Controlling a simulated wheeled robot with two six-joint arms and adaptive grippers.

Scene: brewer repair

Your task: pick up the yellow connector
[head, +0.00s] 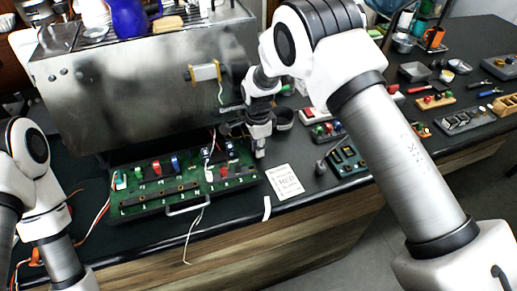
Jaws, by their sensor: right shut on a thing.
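I cannot clearly make out a yellow connector in the head view. A green board (150,205) with a metal handle lies on the counter in front of the brewer, with several small coloured connectors along it, among them red, blue, white and green ones. My right gripper (260,152) points down just right of the board's back right corner. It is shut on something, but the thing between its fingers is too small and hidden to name. Links of my left arm show at the left edge; its gripper is out of the picture.
The steel brewer (130,100) stands behind the board. A white note card (285,182) with the word RED lies to the right, near a dark switch box (347,160). Loose wires hang over the counter's front edge. Several trays and small parts fill the right side.

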